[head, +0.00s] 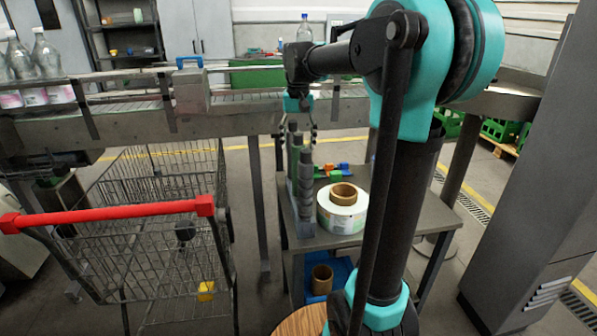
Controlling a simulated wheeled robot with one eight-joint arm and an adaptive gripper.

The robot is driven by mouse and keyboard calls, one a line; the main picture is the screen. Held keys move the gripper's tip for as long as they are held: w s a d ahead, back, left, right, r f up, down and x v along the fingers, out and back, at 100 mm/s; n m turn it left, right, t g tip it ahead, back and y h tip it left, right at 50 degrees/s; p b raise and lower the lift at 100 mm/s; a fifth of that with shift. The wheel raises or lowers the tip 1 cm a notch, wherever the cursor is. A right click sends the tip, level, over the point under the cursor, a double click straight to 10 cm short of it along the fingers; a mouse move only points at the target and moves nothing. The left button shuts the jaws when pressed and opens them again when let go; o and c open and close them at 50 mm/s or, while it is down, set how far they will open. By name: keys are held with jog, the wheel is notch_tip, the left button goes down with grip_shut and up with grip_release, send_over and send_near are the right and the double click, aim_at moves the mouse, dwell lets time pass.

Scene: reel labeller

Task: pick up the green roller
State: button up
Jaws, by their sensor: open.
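A dull green upright roller (295,152) stands among grey rollers on the small metal table, partly hidden by the grey roller (306,185) in front of it. My gripper (299,130) points down over the tops of these rollers, its fingers apart. It appears empty. The picture is too small to tell whether the fingers are around the green roller or only above it.
A white label reel (341,220) with a brown core lies right of the rollers on the table (405,215). Small coloured pieces (332,171) lie behind it. A conveyor (130,122) with bottles runs behind. A red-handled cart (110,215) stands left.

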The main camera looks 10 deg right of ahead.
notch_tip(320, 180, down, 6)
jog(key=shift+f, duration=0.2)
dwell(0.3)
jog(key=shift+s, duration=0.1)
jog(key=shift+c, duration=0.6)
grip_shut()
